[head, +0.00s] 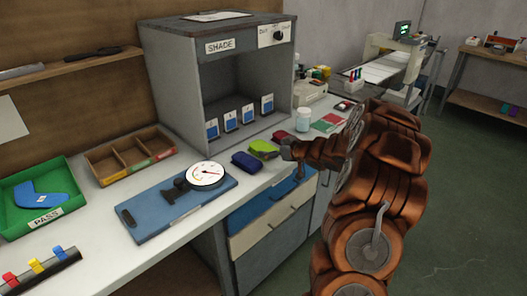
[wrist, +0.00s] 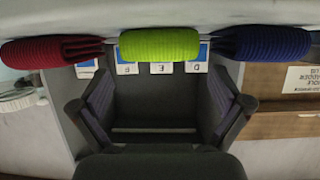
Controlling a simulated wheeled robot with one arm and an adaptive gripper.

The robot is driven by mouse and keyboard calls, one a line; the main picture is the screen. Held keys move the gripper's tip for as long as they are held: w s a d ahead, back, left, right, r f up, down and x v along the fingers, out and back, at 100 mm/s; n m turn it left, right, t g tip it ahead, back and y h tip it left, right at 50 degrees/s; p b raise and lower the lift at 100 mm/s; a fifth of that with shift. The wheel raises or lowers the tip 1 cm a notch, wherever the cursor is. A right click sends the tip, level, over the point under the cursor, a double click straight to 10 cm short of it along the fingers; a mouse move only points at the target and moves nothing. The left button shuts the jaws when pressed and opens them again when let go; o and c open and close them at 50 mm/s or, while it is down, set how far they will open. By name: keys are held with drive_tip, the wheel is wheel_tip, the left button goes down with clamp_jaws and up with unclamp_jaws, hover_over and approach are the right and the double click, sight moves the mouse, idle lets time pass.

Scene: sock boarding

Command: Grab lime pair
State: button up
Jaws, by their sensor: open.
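The lime pair (head: 263,147) is a folded, ribbed bundle on the white bench in front of the shade cabinet. In the wrist view the lime pair (wrist: 159,44) lies at top centre, between a dark red bundle and a navy bundle.
A navy bundle (head: 246,162) and a dark red bundle (head: 281,135) flank the lime pair closely. The grey shade cabinet (head: 172,75) stands behind.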

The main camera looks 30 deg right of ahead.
sight(264, 148)
drive_tip(key=shift+x, duration=1.95)
drive_tip(key=c, duration=1.2)
drive_tip(key=shift+c, duration=0.2)
